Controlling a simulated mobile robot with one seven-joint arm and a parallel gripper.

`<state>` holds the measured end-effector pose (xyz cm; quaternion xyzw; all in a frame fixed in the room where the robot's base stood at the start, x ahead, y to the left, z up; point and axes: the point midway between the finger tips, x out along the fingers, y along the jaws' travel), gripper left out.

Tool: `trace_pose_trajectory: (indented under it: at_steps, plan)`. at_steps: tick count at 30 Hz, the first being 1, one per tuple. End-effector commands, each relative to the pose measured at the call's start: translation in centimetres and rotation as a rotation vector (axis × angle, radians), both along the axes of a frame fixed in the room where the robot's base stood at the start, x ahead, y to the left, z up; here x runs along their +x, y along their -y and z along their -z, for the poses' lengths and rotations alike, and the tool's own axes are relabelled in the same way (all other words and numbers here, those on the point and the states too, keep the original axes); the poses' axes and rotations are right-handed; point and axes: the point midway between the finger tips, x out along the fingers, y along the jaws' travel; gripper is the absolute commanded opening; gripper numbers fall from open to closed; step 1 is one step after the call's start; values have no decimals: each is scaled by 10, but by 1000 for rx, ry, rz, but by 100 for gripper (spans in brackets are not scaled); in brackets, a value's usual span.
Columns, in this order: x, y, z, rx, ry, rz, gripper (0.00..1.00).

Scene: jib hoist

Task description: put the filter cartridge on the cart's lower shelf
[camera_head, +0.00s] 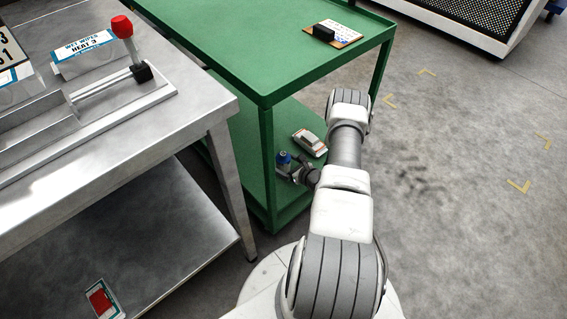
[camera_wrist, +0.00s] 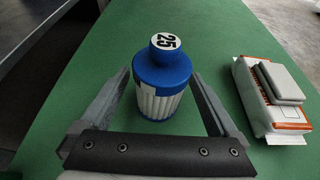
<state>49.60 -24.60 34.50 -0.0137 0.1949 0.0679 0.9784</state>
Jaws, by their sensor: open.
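The filter cartridge (camera_wrist: 161,88) has a blue top with a round "25" label and a white pleated body. It stands upright on the green cart's lower shelf (camera_wrist: 62,125). In the head view its blue top (camera_head: 284,158) shows beside my gripper (camera_head: 297,173), and the cart's lower shelf (camera_head: 250,133) lies under both. In the wrist view my gripper (camera_wrist: 161,78) is open, with one finger on each side of the cartridge. Gaps show between fingers and cartridge.
A white and orange box (camera_wrist: 268,98) with a grey item on top lies right of the cartridge on the shelf. The cart's top (camera_head: 240,50) overhangs the shelf and holds a clipboard (camera_head: 338,34). A steel bench (camera_head: 180,130) stands to the left. Floor at right is clear.

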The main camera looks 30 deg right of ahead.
Motion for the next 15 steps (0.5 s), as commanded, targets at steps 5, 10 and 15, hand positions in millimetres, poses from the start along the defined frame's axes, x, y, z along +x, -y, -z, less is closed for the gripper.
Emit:
trace_pose_trajectory:
  at_steps: [5, 10, 15]
  plan:
    - [-4, 1, -6, 1, -1, 2, 96]
    - [-33, 6, -21, 2, -2, 4, 96]
    - [-68, 11, -35, 1, -1, 4, 96]
